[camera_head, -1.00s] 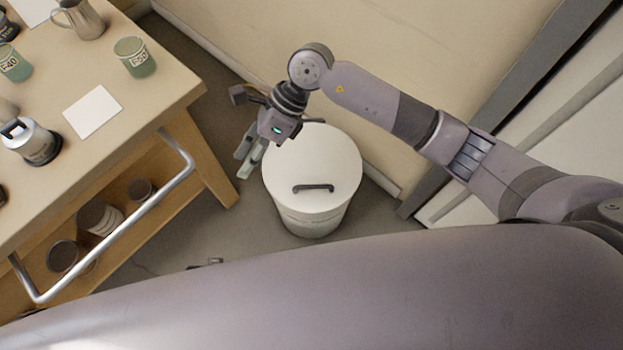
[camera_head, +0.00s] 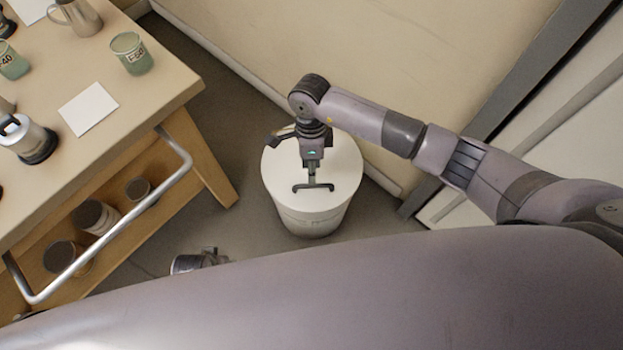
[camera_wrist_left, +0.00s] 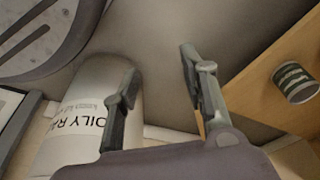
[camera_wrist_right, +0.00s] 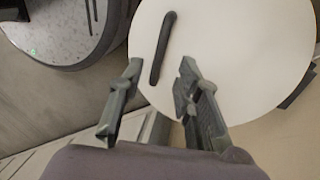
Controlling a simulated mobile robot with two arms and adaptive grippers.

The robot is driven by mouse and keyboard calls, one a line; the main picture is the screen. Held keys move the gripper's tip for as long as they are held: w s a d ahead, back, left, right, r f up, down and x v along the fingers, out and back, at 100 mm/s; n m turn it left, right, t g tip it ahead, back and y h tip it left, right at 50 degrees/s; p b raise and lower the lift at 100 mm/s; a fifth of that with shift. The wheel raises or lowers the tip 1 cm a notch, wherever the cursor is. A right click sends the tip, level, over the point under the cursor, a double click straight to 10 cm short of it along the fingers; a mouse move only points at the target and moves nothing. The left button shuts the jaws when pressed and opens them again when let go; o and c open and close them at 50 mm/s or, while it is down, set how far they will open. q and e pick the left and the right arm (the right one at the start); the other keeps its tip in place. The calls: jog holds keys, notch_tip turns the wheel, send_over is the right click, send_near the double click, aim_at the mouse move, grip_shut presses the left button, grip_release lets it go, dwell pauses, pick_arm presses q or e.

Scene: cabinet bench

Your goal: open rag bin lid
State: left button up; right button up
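The rag bin (camera_head: 308,222) is a white cylinder standing on the floor. Its round white lid (camera_head: 340,170) lies flat and closed on top, with a dark bar handle (camera_head: 325,187). My right gripper (camera_head: 312,178) is over the lid, pointing down at the handle. In the right wrist view its fingers (camera_wrist_right: 161,64) are apart, with the handle (camera_wrist_right: 163,48) showing between and beyond them; contact cannot be told. In the left wrist view my left gripper (camera_wrist_left: 158,62) is open and empty, with the bin's labelled side (camera_wrist_left: 75,120) beyond its left finger.
A wooden workbench (camera_head: 165,90) with a metal rail (camera_head: 110,228) stands at the left, holding jars, a pitcher and cans. A wall (camera_head: 400,60) is close behind the bin. Grey floor (camera_head: 225,215) is open between bench and bin.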

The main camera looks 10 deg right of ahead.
pick_arm(q)
jog(key=shift+w+r+b, duration=0.15)
jog(key=shift+w+r, duration=0.1)
jog(key=shift+r, duration=0.5)
jog(key=shift+w+r+b, duration=0.15)
jog(key=shift+w+r, duration=0.05)
jog(key=shift+r, duration=0.5)
pick_arm(e)
jog(key=shift+s+a+f, duration=0.1)
jog(key=shift+s+f, duration=0.15)
jog(key=shift+f, duration=1.05)
jog(key=shift+s+f, duration=0.2)
jog(key=shift+f, duration=1.1)
jog(key=shift+c, duration=0.5)
grip_shut()
